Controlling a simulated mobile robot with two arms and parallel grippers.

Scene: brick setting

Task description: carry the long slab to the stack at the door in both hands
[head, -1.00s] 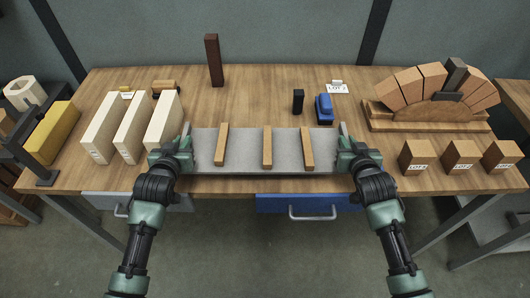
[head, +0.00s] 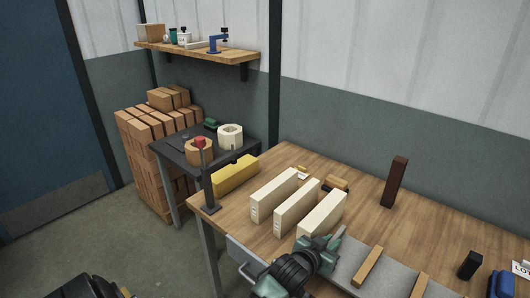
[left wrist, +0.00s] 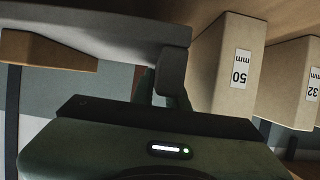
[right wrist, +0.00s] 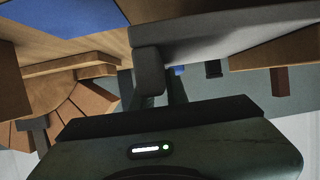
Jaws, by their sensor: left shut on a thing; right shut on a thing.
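The long slab (head: 392,284) is grey, with wooden strips (head: 368,266) lying across it. In the head view only its left part shows, at the lower right by the table's front. My left gripper (head: 328,244) is shut on its left end, which also shows in the left wrist view (left wrist: 90,28). In the right wrist view my right gripper (right wrist: 152,70) is shut on the slab's other end (right wrist: 215,28); the head view leaves it out. The brick stack (head: 152,150) stands at the far left near the blue door (head: 40,120). I cannot tell whether the slab is clear of the table.
Pale blocks (head: 295,205), a yellow block (head: 236,176) and a dark upright block (head: 396,182) stand on the wooden table (head: 345,175). A dark side table (head: 180,152) stands between it and the stack. Floor (head: 130,245) is open at the lower left.

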